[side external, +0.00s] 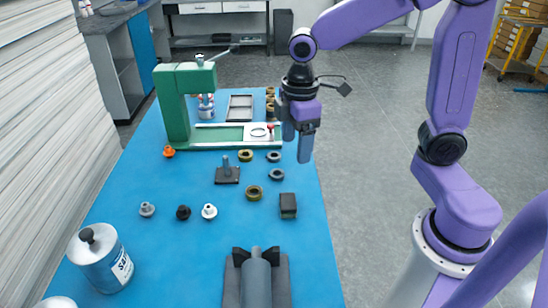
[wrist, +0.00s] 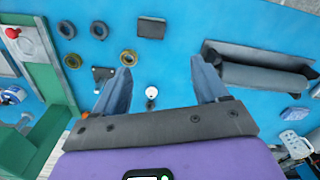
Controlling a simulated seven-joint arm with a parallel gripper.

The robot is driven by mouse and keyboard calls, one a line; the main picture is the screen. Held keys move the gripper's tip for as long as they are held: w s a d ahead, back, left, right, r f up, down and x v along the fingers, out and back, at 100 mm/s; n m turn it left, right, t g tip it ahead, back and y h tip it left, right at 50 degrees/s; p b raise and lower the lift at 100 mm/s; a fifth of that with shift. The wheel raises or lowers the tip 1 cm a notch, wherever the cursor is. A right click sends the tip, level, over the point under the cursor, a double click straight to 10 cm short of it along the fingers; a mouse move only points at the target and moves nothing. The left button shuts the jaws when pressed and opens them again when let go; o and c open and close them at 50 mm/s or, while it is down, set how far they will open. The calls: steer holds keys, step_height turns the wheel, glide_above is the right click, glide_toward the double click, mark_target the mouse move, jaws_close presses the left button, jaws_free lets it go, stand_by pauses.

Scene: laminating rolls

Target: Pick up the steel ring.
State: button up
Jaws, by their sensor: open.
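Two dark grey rings lie flat on the blue table, one farther (side external: 273,156) and one nearer (side external: 277,174); both also show at the upper left of the wrist view, at the left (wrist: 67,28) and to its right (wrist: 99,29). Either could be the steel ring; I cannot tell which. Two brass-coloured rings, one farther (side external: 245,155) and one nearer (side external: 254,193), lie close by. My gripper (side external: 297,148) hangs above the table's right side, fingers down, apart from the rings. In the wrist view its fingers (wrist: 162,68) are spread and nothing is held between them.
A green press (side external: 176,110) stands at the back left with a thin ring (side external: 259,132) on its plate. A post on a dark base (side external: 227,175) and a dark block (side external: 288,205) flank the rings. A grey roller (side external: 257,280) lies in front. Several small knobs stand left.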

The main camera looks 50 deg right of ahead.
steer(key=w+d+f, duration=0.2)
steer(key=w+d, duration=0.5)
steer(key=w, duration=0.3)
steer(key=w+d+f, duration=0.1)
steer(key=w+d, duration=0.5)
steer(key=w, duration=0.4)
steer(key=f, duration=1.2)
steer(key=shift+s+d+f, duration=0.1)
steer(key=shift+d+f, duration=0.05)
steer(key=shift+d, duration=0.15)
steer(key=shift+s+f, duration=0.15)
steer(key=shift+f, duration=2.5)
steer(key=c, duration=1.2)
